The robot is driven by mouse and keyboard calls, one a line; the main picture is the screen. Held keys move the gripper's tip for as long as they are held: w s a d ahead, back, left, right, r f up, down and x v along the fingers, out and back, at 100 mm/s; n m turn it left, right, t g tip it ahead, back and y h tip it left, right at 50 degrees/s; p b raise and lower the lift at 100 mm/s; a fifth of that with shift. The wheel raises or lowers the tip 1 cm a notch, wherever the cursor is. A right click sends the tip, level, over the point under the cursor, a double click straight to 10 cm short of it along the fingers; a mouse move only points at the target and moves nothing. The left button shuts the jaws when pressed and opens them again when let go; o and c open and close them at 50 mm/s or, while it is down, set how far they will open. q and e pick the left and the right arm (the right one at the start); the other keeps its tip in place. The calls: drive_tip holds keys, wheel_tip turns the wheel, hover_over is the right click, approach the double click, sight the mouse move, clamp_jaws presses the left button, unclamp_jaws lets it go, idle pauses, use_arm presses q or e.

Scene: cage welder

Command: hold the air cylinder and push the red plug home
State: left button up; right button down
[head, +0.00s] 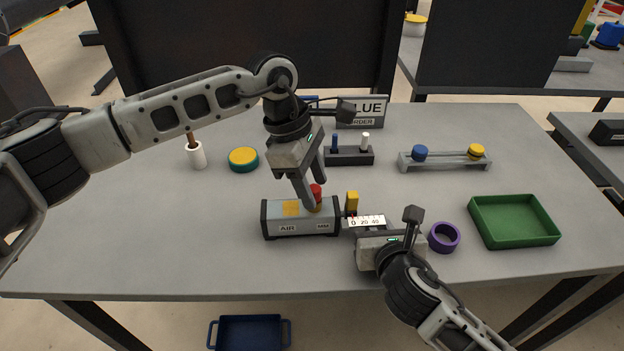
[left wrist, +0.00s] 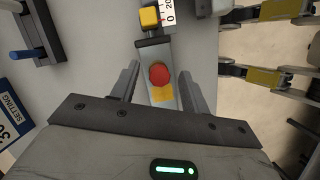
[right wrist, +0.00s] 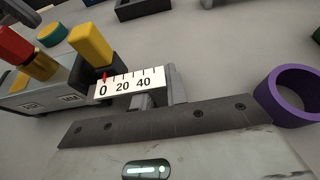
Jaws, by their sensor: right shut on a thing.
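The air cylinder (head: 280,220) is a grey box marked AIR near the table's front. A red plug (head: 316,191) sits on a yellow stem at its top right; it also shows in the left wrist view (left wrist: 159,75). A yellow block (head: 352,201) and a white scale plate (right wrist: 130,83) are at its right end. My left gripper (head: 313,187) points down, open, with one finger on each side of the plug. My right gripper (head: 368,230) is shut on the cylinder's right end, by the scale; the scale partly hides its fingertips.
A purple ring (head: 444,238) stands just right of my right gripper, beside a green tray (head: 515,240). Behind are a dark block with two pegs (head: 350,156), a rack with blue and yellow knobs (head: 445,163) and a yellow-topped disc (head: 243,158). The front left table is clear.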

use_arm(q)
drive_tip(key=shift+r, duration=0.15)
drive_tip(key=v, duration=1.1)
drive_tip(key=shift+r, duration=0.4)
drive_tip(key=shift+a, duration=0.1)
use_arm(e)
drive_tip(key=c, duration=1.3)
unclamp_jaws()
drive_tip(key=shift+v, duration=3.5)
